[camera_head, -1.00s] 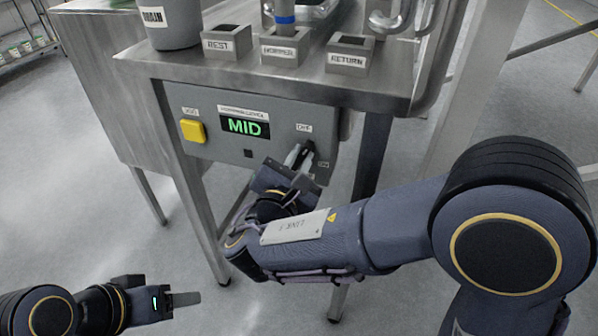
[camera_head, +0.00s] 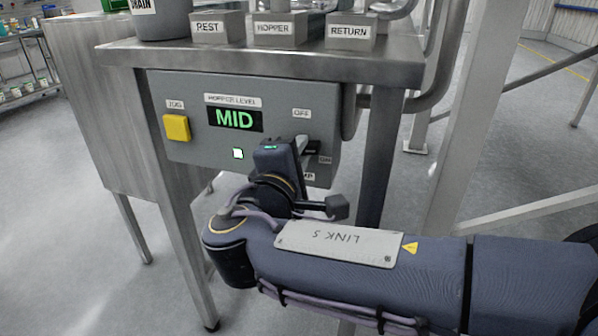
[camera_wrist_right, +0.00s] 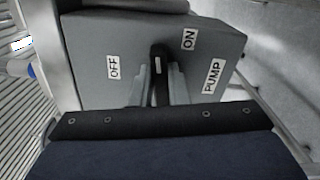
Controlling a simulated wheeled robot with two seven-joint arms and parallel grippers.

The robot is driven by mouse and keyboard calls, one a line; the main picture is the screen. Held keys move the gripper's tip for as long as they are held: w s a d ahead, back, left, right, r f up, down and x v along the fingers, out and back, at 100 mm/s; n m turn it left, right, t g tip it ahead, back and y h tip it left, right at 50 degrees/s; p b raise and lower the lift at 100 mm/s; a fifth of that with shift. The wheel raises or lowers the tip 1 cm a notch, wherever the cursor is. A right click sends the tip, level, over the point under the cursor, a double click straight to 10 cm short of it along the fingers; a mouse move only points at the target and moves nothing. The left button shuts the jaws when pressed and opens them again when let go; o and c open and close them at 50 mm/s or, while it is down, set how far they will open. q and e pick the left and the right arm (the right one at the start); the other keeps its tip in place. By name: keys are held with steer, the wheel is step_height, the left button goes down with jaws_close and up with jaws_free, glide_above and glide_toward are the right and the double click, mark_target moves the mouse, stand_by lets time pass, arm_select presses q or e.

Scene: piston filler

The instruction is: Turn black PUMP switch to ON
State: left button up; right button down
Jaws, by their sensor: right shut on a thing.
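The black PUMP switch (camera_head: 311,147) is on the right part of the grey control panel, between the OFF label (camera_head: 301,113) and the ON label (camera_head: 325,160). In the head view its visible black end lies near ON. The right wrist view shows the black handle (camera_wrist_right: 158,72) with a white mark, between the two grey fingers, with the ON label (camera_wrist_right: 189,39) to its upper right and OFF (camera_wrist_right: 114,68) to its left. My right gripper (camera_head: 301,147) is shut on the handle. The fingers partly hide the switch. My left gripper is out of view.
The panel has a yellow JOG button (camera_head: 177,128), a HOPPER LEVEL display (camera_head: 235,119) reading MID and a lit green lamp (camera_head: 238,154). A steel shelf (camera_head: 270,62) overhangs the panel, with labelled blocks on it. A table leg (camera_head: 379,160) stands right of the panel.

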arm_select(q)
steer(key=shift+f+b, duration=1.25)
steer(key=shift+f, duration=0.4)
arm_select(e)
steer(key=shift+f+m, duration=0.15)
steer(key=shift+m, duration=0.95)
steer(key=c, duration=1.4)
jaws_free()
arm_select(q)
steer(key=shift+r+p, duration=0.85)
arm_select(e)
steer(key=v, duration=0.8)
